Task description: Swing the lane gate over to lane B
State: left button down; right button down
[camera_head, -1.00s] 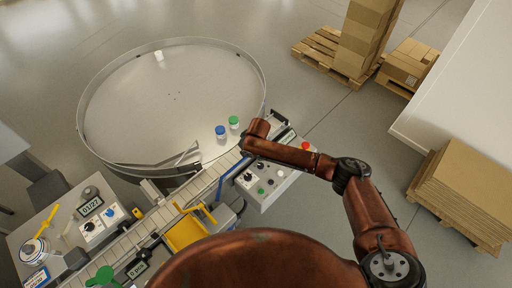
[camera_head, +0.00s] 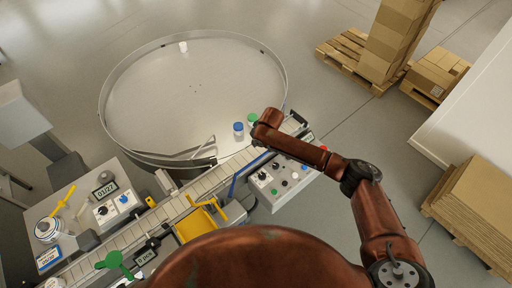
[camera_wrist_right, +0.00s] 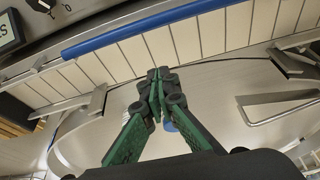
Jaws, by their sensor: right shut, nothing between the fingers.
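The conveyor (camera_head: 140,230) runs diagonally from the lower left up to the round turntable (camera_head: 190,85). A blue bar (camera_wrist_right: 150,30) lies along one side of the conveyor's light slats in the right wrist view. A yellow part (camera_head: 203,220) and a green paddle (camera_head: 115,264) are at the conveyor's lower stretch; I cannot tell for sure which part is the lane gate. My right gripper (camera_wrist_right: 158,82) is shut and empty over the conveyor's edge at the turntable. My left gripper is not in view.
A control box (camera_head: 280,182) with knobs is just below my right forearm. Another panel (camera_head: 118,206) is at left. Pallets with cartons (camera_head: 395,45) stand on the floor beyond.

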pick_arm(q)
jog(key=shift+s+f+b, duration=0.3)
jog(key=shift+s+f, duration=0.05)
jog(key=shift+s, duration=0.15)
pick_arm(e)
jog(key=v, duration=0.7)
jog(key=shift+d+r, duration=0.2)
jog(key=shift+r, duration=0.1)
jog(key=shift+s, duration=0.15)
